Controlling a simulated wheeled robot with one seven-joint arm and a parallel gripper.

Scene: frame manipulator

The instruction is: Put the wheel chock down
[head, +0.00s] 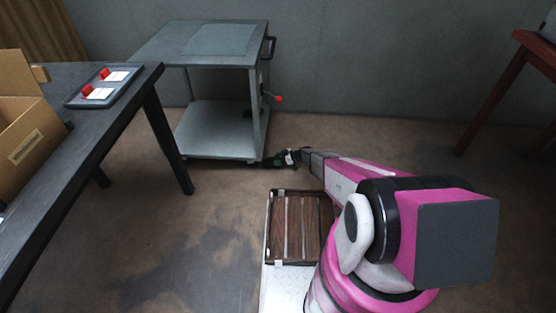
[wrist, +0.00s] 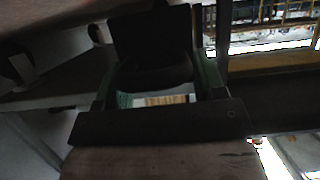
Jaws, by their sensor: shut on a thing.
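My gripper (head: 291,157) is low at the end of my outstretched arm, beside the lower right front corner of the grey cart (head: 214,146). It is shut on the dark wheel chock (head: 272,161), which shows small and dark against the floor. In the wrist view the black chock (wrist: 150,38) sits between the greenish fingers of my gripper (wrist: 158,82). The chock is close to the cart's foot. I cannot tell whether it touches the cart or the floor.
A dark table (head: 60,165) at the left carries a cardboard box (head: 22,125) and a tray (head: 73,98) with red and white pieces. A red-knobbed lever (head: 277,99) sticks out from the cart's right side. A red table (head: 490,92) stands at the right. Open floor lies between.

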